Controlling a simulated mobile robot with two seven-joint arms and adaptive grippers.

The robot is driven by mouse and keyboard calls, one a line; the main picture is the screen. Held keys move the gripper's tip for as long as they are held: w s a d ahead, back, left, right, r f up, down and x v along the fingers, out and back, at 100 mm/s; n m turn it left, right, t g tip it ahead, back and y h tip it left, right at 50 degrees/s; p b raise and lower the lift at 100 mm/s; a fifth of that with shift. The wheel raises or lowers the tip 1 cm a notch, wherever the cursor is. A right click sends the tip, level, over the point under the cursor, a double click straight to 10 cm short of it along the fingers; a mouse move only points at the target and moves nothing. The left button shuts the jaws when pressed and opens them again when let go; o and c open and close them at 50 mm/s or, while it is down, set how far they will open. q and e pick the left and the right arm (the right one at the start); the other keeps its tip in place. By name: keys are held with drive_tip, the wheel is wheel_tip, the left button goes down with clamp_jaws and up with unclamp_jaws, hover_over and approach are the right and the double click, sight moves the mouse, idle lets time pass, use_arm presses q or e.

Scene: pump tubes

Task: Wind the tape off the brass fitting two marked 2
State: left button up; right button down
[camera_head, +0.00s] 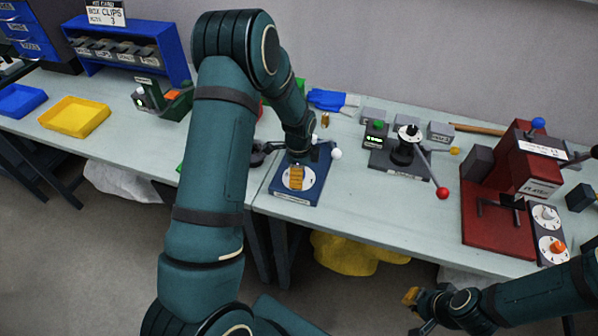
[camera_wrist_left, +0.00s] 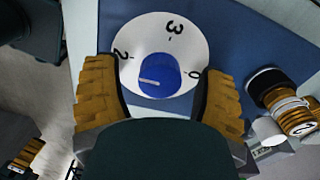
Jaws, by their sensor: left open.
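The brass fitting marked 2 (camera_wrist_left: 302,122) shows at the right edge of the left wrist view, with a pale band of tape (camera_wrist_left: 284,106) around it. A black clamp-like part sits at its far end. In the head view I cannot make it out behind my left arm. My left gripper (camera_head: 297,178) is over the blue base plate (camera_head: 283,193). In the left wrist view my left gripper (camera_wrist_left: 160,75) is open, its fingers on either side of a blue knob (camera_wrist_left: 158,78) on a white numbered dial (camera_wrist_left: 190,45). My right gripper (camera_head: 414,302) is at the lower right, its opening unclear.
A small brass piece (camera_head: 325,119) stands behind the blue plate. A black device with a red-knobbed lever (camera_head: 442,193) and a red press (camera_head: 490,222) stand to the right. A yellow tray (camera_head: 75,117) is at the left. Bare bench lies right of the blue plate.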

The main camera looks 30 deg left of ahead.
use_arm(q)
drive_tip(key=c, duration=1.2)
clamp_jaws()
